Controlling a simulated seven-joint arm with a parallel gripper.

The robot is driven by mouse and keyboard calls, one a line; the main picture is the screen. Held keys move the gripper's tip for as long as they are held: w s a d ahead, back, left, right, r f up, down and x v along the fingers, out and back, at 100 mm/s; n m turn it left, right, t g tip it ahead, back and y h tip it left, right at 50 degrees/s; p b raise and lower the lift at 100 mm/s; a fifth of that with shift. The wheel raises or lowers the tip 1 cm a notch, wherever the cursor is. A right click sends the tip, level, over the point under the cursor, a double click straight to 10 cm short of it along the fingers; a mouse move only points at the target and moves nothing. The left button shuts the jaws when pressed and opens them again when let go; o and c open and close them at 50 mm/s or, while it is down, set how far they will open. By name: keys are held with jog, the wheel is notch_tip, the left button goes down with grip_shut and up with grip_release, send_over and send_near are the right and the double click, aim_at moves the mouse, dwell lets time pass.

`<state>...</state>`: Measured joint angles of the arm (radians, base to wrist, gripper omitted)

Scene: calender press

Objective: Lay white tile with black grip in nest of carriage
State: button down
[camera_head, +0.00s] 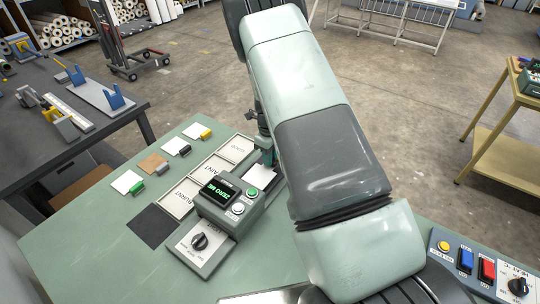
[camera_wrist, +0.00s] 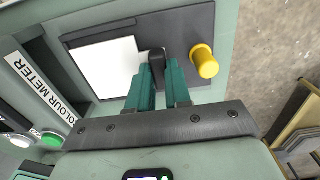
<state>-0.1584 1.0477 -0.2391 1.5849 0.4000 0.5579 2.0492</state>
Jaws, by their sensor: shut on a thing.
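The white tile (camera_wrist: 108,66) with the black grip (camera_wrist: 157,62) lies on or just over the dark carriage (camera_wrist: 180,24) beside the colour meter in the wrist view. My gripper (camera_wrist: 165,68) is shut on the black grip at the tile's right edge. A yellow knob (camera_wrist: 204,62) stands on the carriage right of the grip. Dark strips show along the tile's upper and lower edges; I cannot tell whether it sits fully down in the nest. In the head view the tile (camera_head: 260,176) shows behind the meter, and my arm hides most of the carriage.
The meter (camera_head: 230,198) with lit display stands on the green table near a dial box (camera_head: 199,243). Several other tiles, including a white one with a yellow grip (camera_head: 197,131), lie left. Labelled frames (camera_head: 180,197) and a black square (camera_head: 153,226) lie between. A button panel (camera_head: 485,268) is at right.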

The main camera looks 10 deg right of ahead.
jog(key=shift+f, duration=0.4)
dwell(0.7)
jog(key=c, duration=1)
grip_release()
jog(key=shift+o, duration=0.6)
jog(key=o, duration=0.5)
jog(key=shift+c, duration=0.2)
jog(key=shift+w+d+r, duration=0.1)
jog(key=shift+r, duration=0.85)
jog(key=shift+w+d+r, duration=0.1)
jog(key=shift+r, duration=0.8)
jog(key=shift+s+a+r, duration=0.1)
jog(key=shift+r, duration=0.75)
jog(key=shift+s+a+r, duration=0.1)
jog(key=shift+r, duration=0.75)
